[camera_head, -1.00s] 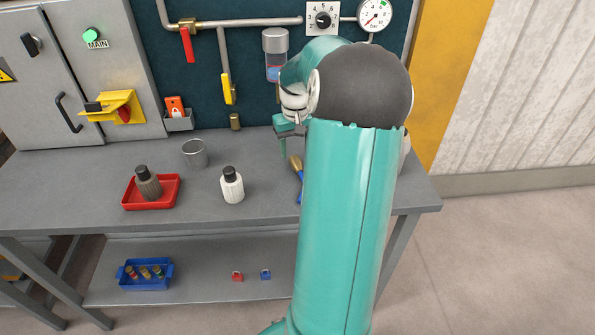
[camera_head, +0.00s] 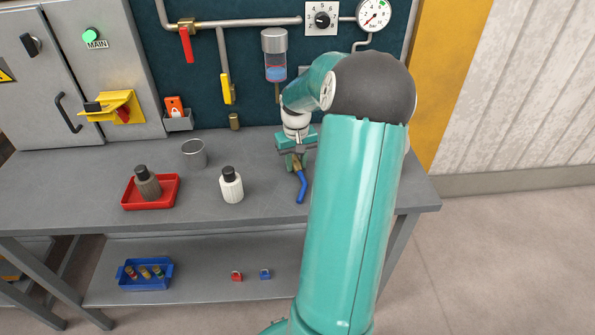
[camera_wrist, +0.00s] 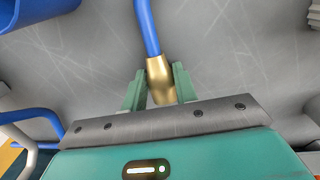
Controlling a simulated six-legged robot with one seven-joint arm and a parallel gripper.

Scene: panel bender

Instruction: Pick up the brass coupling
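The brass coupling (camera_wrist: 160,80) is joined to the end of a blue hose and shows in the wrist view between my two green fingers. In the head view the coupling (camera_head: 297,164) lies on the grey bench, partly hidden by my gripper (camera_head: 296,160), with the blue hose (camera_head: 302,187) running toward the bench's front. My gripper (camera_wrist: 160,85) looks open in the wrist view, one finger on each side of the coupling. The right finger is very close to the brass; I cannot tell if it touches.
On the bench (camera_head: 95,185) stand a white bottle (camera_head: 232,186), a metal cup (camera_head: 194,154) and a red tray (camera_head: 170,202) with a dark bottle (camera_head: 147,184). A small brass piece (camera_head: 235,121) is at the back. Pipes and a gauge (camera_head: 374,14) line the wall behind.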

